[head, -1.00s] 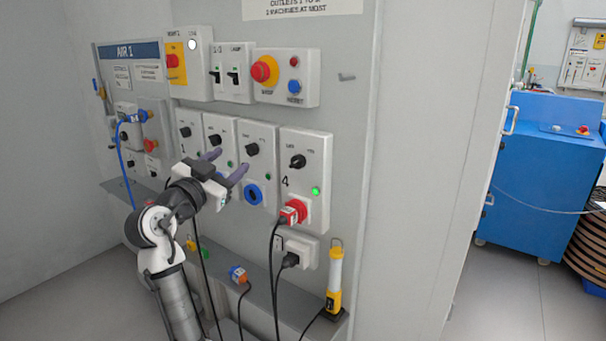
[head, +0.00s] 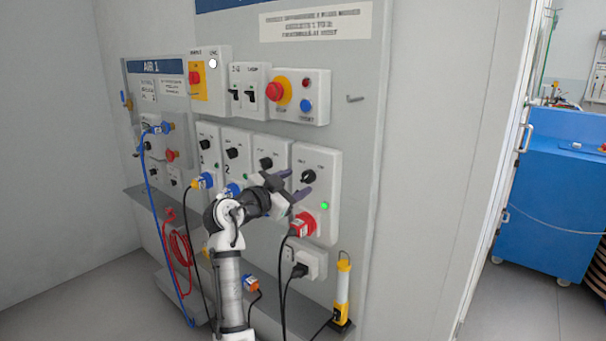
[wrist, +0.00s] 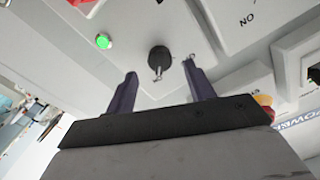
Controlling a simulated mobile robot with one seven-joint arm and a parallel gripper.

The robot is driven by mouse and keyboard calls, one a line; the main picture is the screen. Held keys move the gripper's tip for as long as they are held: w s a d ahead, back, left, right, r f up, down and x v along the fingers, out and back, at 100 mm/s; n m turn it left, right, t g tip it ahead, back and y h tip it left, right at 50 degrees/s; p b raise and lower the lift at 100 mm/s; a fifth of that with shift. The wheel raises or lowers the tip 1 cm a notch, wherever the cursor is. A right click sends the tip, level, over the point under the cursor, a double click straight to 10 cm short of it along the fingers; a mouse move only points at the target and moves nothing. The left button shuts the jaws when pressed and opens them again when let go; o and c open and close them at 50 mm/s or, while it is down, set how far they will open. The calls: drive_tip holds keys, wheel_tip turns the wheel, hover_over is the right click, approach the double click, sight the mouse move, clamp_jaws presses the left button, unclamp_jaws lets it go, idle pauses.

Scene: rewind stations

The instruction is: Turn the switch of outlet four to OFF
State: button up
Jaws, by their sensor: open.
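Outlet four (head: 330,172) is the rightmost white box of the lower row in the head view. Its black rotary switch (head: 308,176) is near the top, its handle leaning toward upper right; its labels are too small to read surely. A green lamp (head: 324,205) glows below, and a red plug (head: 302,224) sits in its socket. My gripper (head: 294,184) is open in front of this box. In the wrist view, the switch (wrist: 159,57) appears between my two open fingers (wrist: 160,75), with the lit green lamp (wrist: 103,41) to its left. Contact cannot be told.
Outlets with knobs and blue plugs stand left of outlet four. A box with a red stop button (head: 274,91) is above. A yellow hand lamp (head: 342,290) stands on the ledge below, and black cables hang there.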

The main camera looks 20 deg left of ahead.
sight(304, 179)
drive_tip(key=shift+p+x, duration=0.4)
drive_tip(key=shift+x, duration=1.5)
drive_tip(key=c, duration=1)
